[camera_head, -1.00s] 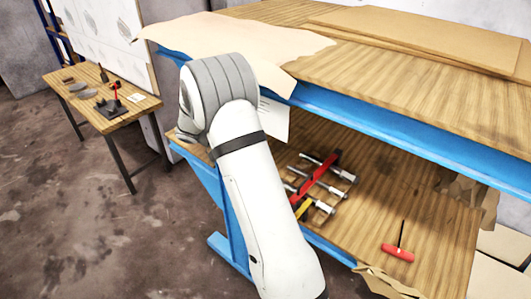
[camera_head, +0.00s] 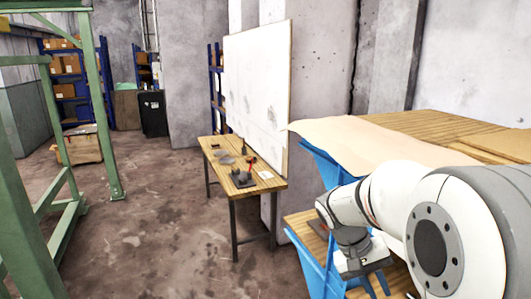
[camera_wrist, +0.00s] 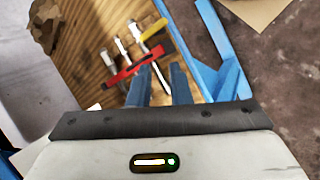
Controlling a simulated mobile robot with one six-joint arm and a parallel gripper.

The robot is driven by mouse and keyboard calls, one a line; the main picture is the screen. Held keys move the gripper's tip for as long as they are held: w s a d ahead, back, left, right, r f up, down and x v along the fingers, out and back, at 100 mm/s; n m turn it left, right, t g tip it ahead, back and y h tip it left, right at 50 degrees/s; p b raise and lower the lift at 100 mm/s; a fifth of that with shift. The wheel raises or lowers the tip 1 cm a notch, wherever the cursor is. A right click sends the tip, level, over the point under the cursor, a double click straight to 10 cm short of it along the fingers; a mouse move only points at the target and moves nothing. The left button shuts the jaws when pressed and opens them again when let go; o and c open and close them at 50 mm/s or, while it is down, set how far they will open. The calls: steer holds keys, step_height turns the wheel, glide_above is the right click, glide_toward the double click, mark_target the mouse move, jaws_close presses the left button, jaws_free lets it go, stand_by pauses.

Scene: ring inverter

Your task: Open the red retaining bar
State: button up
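The red bar (camera_wrist: 125,74) lies across several metal-shafted tools (camera_wrist: 124,48) on the lower wooden shelf in the wrist view. A tool with a yellow part (camera_wrist: 153,32) lies at its upper right. My gripper (camera_wrist: 160,68) has two blue fingers spread apart, with nothing held between them. Its fingertips appear close to the right part of the bar, partly covering it. I cannot tell whether they touch. In the head view my gripper (camera_head: 375,284) points down over the lower shelf at the lower right. My arm and the picture's edge hide the bar there.
A blue bench frame (camera_head: 312,262) borders the lower shelf. A brown sheet (camera_head: 350,140) overhangs the bench top. A small wooden table (camera_head: 265,186) with a dark red-handled fixture (camera_head: 243,176) stands left of the bench. A green frame (camera_head: 105,110) stands at left; the floor between is clear.

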steer(key=s+a+r+n+t+y, duration=0.1)
steer(key=s+a+r+t+y, duration=0.1)
steer(key=s+a+t+y, duration=0.3)
steer(key=s+a, duration=0.3)
steer(key=s, duration=0.3)
steer(key=shift+a+r+n+t, duration=0.15)
steer(key=shift+a+n+t, duration=0.15)
steer(key=shift+n+t, duration=0.1)
steer(key=shift+s+a+y, duration=0.3)
steer(key=shift+s+y, duration=0.05)
steer(key=shift+y, duration=0.05)
steer(key=shift+c, duration=1.1)
jaws_close()
